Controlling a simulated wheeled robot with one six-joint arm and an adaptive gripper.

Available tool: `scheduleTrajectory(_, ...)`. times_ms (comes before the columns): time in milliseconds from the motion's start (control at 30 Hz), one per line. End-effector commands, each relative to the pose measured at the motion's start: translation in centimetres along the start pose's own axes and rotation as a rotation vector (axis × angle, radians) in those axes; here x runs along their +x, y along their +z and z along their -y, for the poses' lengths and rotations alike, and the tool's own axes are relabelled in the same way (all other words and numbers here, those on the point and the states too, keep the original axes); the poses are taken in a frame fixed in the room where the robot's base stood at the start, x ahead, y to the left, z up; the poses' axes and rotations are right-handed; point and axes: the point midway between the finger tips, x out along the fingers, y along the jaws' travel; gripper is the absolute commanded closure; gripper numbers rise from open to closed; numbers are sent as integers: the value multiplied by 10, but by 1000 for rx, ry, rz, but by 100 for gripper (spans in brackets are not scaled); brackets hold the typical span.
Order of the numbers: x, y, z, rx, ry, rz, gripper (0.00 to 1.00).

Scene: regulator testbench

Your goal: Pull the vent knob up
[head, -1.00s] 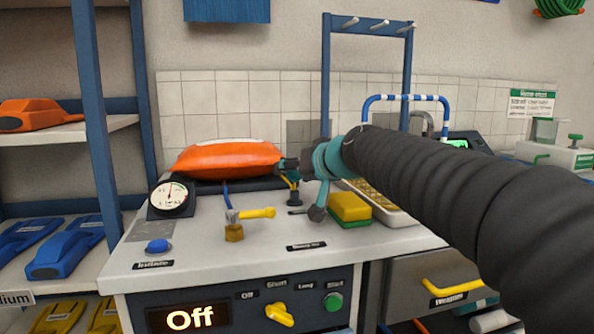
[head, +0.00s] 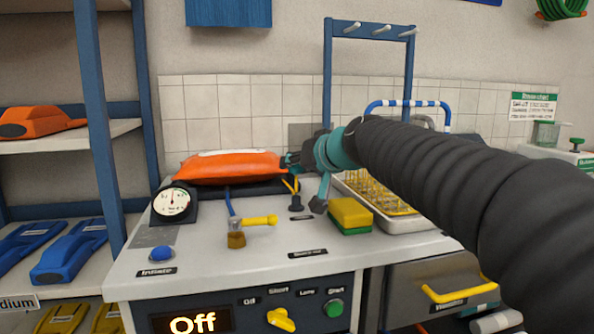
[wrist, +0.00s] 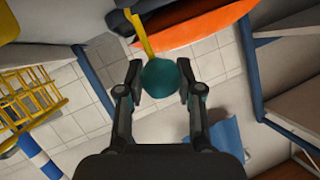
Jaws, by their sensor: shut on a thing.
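My gripper (head: 291,161) is above the bench just right of the orange bag, small and partly hidden by my wrist in the head view. In the wrist view its two fingers (wrist: 160,84) are closed around a dark teal ball, which appears to be the vent knob (wrist: 160,79). A yellow strip (wrist: 145,38) runs beside the ball to a dark part at the top. In the head view, a small black post with yellow pieces (head: 296,201) stands on the bench below my gripper. The knob itself is hidden there.
An orange bag (head: 230,168) lies left of my gripper. A pressure gauge (head: 173,202), a yellow-handled valve (head: 258,221) and a blue button (head: 161,253) are on the bench. A yellow-green sponge (head: 350,215) and a tray with a yellow rack (head: 400,208) lie right.

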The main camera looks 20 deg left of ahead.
Motion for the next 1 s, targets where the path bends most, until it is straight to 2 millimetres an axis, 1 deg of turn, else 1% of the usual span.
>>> scheduleTrajectory(33, -2, -5, 2, 1, 0, -2, 100)
scheduleTrajectory(267, -2, -6, 2, 1, -1, -6, 100)
scheduleTrajectory(300, -2, -6, 2, 1, -1, -7, 57)
scheduleTrajectory(367, -2, -6, 2, 1, -1, -7, 42)
scheduleTrajectory(400, -2, -5, 2, 1, -1, -6, 38)
scheduleTrajectory(667, -2, -4, 2, 1, 0, -3, 38)
scheduleTrajectory(767, -5, -4, 2, 1, 0, -3, 38)
scheduleTrajectory(867, -15, -5, 2, 0, 0, -4, 38)
scheduleTrajectory(1000, -40, -5, 2, 0, 1, -6, 38)
